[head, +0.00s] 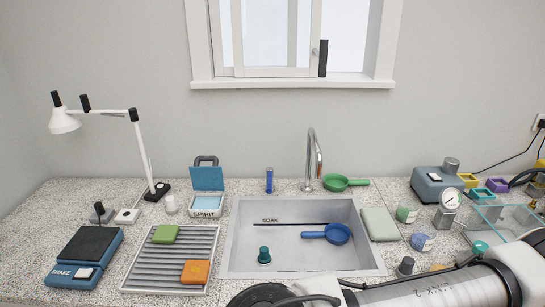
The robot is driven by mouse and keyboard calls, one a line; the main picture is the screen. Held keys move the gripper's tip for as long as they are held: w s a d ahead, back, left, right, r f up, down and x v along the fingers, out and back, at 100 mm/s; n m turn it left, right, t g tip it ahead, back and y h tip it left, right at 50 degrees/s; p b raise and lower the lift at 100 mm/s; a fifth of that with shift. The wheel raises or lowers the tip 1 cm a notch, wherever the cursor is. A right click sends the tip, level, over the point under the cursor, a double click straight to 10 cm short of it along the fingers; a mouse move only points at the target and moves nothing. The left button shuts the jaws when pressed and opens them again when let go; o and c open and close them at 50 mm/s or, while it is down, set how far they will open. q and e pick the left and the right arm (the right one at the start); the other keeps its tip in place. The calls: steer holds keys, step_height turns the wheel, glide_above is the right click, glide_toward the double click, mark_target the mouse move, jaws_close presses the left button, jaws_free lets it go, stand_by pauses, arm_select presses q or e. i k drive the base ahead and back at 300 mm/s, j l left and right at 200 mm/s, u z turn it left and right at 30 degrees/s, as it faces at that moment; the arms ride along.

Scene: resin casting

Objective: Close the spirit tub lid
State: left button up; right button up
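The spirit tub (206,212) stands on the counter left of the sink, with the label SPIRIT on its front. Its blue lid (207,179) is open and stands up at the back of the tub. A dark handle (206,160) shows at the top of the raised lid. The light blue inside of the tub is in view. Neither of my grippers is in view. Part of my arm crosses the bottom right of the head view.
A slatted rack (153,262) with green and orange blocks lies in front of the tub. A white lamp (66,121) and a blue SHAKE device (84,257) are to the left. The sink (300,258) holds a blue strainer (337,233). A tap (312,165) rises behind it.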

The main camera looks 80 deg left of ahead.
mark_target(203, 178)
steer(key=i+j+u, duration=0.1)
steer(key=u, duration=2.6)
